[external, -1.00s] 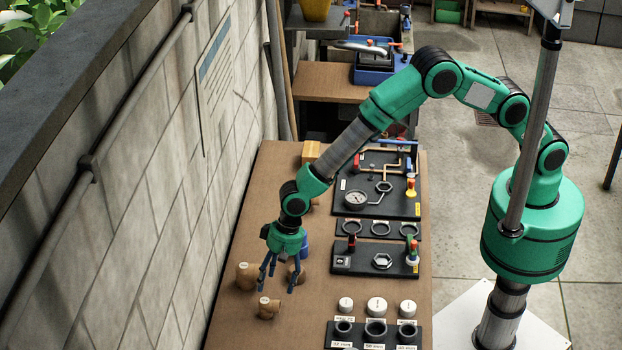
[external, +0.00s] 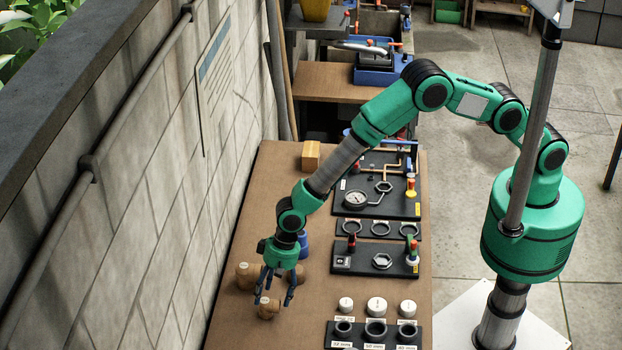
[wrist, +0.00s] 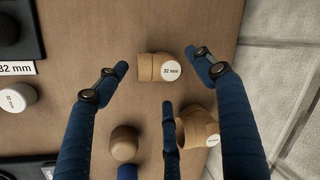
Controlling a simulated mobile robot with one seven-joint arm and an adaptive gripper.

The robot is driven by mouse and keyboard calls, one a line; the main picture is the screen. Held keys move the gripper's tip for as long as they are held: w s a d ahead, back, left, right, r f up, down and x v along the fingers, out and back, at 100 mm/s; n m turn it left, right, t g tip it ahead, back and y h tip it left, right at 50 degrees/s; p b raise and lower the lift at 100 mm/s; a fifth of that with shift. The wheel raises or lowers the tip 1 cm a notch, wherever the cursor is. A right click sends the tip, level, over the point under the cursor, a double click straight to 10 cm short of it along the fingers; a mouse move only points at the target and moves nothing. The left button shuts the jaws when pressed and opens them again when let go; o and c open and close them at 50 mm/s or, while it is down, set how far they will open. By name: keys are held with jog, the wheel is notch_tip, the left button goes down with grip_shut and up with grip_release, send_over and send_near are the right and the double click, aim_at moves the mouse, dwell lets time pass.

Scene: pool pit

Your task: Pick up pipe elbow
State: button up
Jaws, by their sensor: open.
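Several tan pipe elbows lie on the brown bench. One pipe elbow (external: 266,312) is nearest the front; my gripper (external: 274,293) is close above it, its dark blue fingers spread. In the wrist view, a pipe elbow (wrist: 150,67) with a white "32 mm" label lies between the open fingertips of my gripper (wrist: 160,82), with nothing held. A second labelled elbow (wrist: 196,126) is at lower right, partly hidden by a finger; it seems to be the one at left (external: 244,276) in the external view. A third tan piece (wrist: 123,141) shows its rounded end. Exact finger height is unclear.
A stone wall (external: 170,190) runs along the bench's left side. Dark panels with a gauge (external: 356,200) and rings stand to the right, with white caps (external: 376,306) in front. A blue object (external: 303,245) is behind my gripper. A wooden block (external: 311,154) lies farther back.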

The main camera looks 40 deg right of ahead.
aim_at(271, 300)
jog(key=shift+x, duration=2.5)
jog(key=shift+s, duration=0.15)
grip_shut()
